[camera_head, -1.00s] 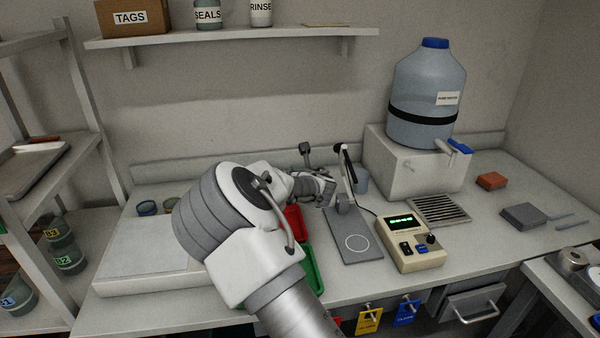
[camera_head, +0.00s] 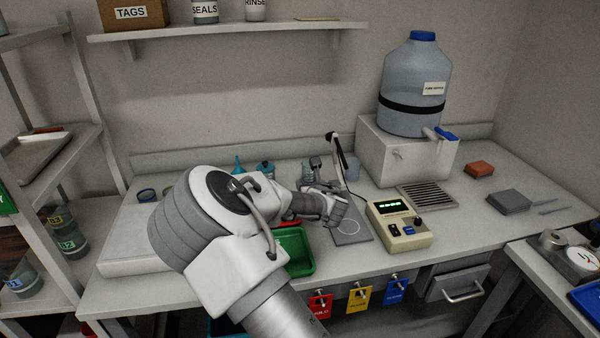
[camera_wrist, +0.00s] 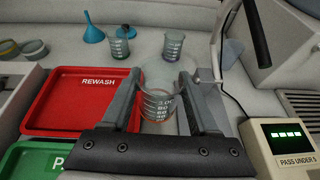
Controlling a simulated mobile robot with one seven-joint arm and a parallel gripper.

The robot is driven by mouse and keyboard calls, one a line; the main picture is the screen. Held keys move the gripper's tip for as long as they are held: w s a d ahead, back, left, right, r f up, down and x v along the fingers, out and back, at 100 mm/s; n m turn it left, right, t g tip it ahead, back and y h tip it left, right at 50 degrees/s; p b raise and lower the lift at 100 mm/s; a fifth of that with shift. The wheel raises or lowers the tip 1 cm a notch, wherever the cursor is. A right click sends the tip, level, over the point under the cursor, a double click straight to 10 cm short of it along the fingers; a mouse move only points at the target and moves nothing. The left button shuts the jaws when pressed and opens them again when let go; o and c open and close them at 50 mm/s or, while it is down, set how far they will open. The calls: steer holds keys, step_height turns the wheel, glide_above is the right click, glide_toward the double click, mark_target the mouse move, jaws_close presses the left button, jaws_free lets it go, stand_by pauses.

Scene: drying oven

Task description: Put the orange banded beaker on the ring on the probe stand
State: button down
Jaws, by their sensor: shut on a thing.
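My gripper (camera_wrist: 158,104) is shut on a clear graduated beaker (camera_wrist: 159,82) with an orange band near its bottom, one finger on each side. The beaker looks upright. In the head view my gripper (camera_head: 336,208) hangs over the left side of the probe stand (camera_head: 360,238), and the held beaker cannot be made out. The white ring (camera_head: 348,226) on the stand's base is just right of and below my gripper in that view. In the wrist view the stand's upright (camera_wrist: 218,45) rises right of the beaker. I cannot tell the beaker's height above the base.
A red REWASH tray (camera_wrist: 80,101) and a green tray (camera_wrist: 28,160) lie left of my gripper. Two beakers (camera_wrist: 119,43) (camera_wrist: 173,44) and a blue funnel (camera_wrist: 92,27) stand behind. A meter (camera_head: 400,225) stands close right of the stand.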

steer(key=s+d+f, duration=0.2)
steer(key=s+d, duration=0.1)
steer(key=s, duration=0.2)
steer(key=s+d+f+m+h, duration=0.1)
steer(key=s+d+f, duration=0.1)
steer(key=s+d, duration=0.2)
steer(key=s+d+f+h, duration=0.1)
steer(key=s+d+f, duration=0.1)
steer(key=s+d, duration=0.2)
steer(key=shift+s+d+f+m, duration=0.1)
steer(key=shift+s+m, duration=0.3)
steer(key=shift+s, duration=0.55)
steer(key=shift+s, duration=0.2)
